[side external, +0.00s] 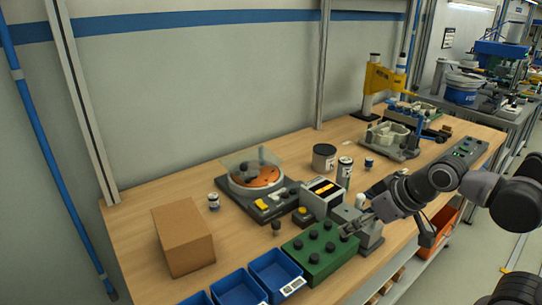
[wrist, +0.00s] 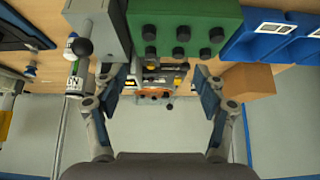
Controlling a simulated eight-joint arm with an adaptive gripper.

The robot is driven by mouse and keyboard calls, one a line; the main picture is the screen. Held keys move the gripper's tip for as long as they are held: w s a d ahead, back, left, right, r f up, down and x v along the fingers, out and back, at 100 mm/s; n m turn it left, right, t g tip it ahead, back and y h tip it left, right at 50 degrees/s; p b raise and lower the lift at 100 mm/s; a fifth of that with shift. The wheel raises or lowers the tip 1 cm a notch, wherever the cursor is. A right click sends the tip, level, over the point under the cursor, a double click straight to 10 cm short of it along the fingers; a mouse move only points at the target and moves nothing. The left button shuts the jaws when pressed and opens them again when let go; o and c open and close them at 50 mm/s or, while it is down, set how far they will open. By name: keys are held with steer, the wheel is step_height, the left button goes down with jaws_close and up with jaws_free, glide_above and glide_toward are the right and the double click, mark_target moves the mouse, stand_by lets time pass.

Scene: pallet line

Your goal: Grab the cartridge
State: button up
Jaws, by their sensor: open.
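Several small cylinders could be the cartridge; I cannot tell which one it is. A white labelled cylinder with a dark top (side external: 345,172) stands upright behind the grey-and-yellow unit. A small white, dark-topped cylinder (side external: 213,202) stands left of the round orange device, and a small blue-and-white one (side external: 369,163) stands further right. In the wrist view, a labelled cylinder (wrist: 74,84) shows at left, outside my fingers. My gripper (wrist: 157,84) is open, with nothing held between its fingers.
The green block (side external: 320,262) with black knobs lies close to my gripper. Blue bins (side external: 273,268) stand at the front edge, and a cardboard box (side external: 184,240) at left. The round orange device (side external: 252,178) and a dark can (side external: 324,158) stand behind. Bare table (side external: 150,210) shows at back left.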

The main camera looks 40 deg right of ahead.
steer(key=shift+r, duration=0.1)
steer(key=m+g+h, duration=0.3)
steer(key=m+g, duration=0.1)
steer(key=m, duration=0.4)
glide_toward(346, 160)
steer(key=f, duration=0.1)
steer(key=shift+x, duration=5.2)
steer(key=c, duration=1.4)
